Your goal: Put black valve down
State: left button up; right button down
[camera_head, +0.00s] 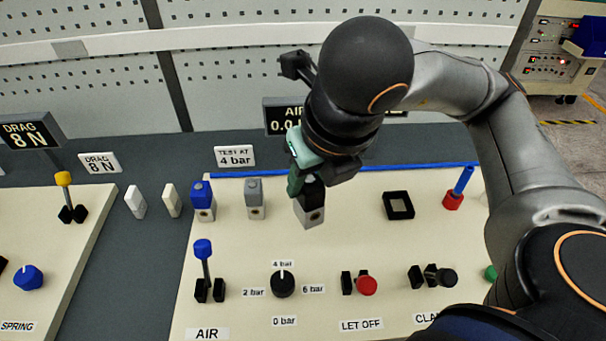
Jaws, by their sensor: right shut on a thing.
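The black valve (310,193) has a black top and a pale grey body with a dark hole. It is upright, under my right gripper (308,178), which is shut on its top. The gripper and wrist hide part of the black top. I cannot tell whether its base touches the cream panel (345,250). A blue valve (202,197) and a grey valve (254,195) stand in a row to its left. A black square frame (398,218) with a pale middle lies to its right. My left gripper is not in view.
In front are a blue-knobbed AIR lever (203,250), a black dial (283,284), a red LET OFF knob (367,286) and a black knob (447,277). A red post with a blue rod (456,190) stands at right. A blue strip (240,174) runs along the back.

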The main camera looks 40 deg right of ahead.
jog(key=shift+w+d+f+p, duration=0.15)
jog(key=shift+w+d+p, duration=0.3)
jog(key=shift+p, duration=0.15)
jog(key=shift+w+d+f+p, duration=0.2)
jog(key=shift+w+f+p, duration=0.05)
jog(key=shift+w+p, duration=0.3)
jog(key=w+d+f, duration=0.1)
jog(key=w+f, duration=0.1)
jog(key=f, duration=0.1)
jog(key=w+d+f+b, duration=0.1)
jog(key=w+d+f, duration=0.1)
jog(key=f, duration=0.2)
jog(key=w+d+f+b, duration=0.1)
jog(key=w+f, duration=0.2)
jog(key=shift+d+f, duration=0.35)
jog(key=shift+f, duration=0.05)
